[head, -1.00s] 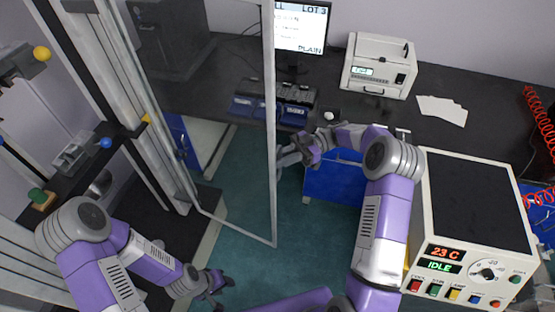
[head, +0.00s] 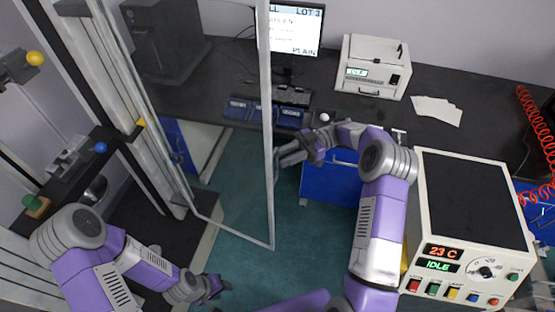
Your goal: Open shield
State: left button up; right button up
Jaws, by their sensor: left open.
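The shield (head: 267,130) is a clear panel in a thin grey metal frame, hinged on the tall machine frame at left. It stands swung out over the floor, its free edge near the middle of the head view. My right gripper (head: 280,157) is just right of that free edge, its fingers pointing left towards it. I cannot tell whether they touch the frame or how far apart they are. My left gripper (head: 222,287) is open and empty, low over the floor, below the shield's bottom corner and apart from it.
The instrument box (head: 470,200) reading 23 C and IDLE stands at right, beside my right arm. A dark bench at the back holds a monitor (head: 290,30), a printer (head: 370,68) and blue trays (head: 262,111). A blue cabinet (head: 330,183) is under the bench. Teal floor is clear between.

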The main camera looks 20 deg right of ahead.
jog(key=shift+v, duration=2.1)
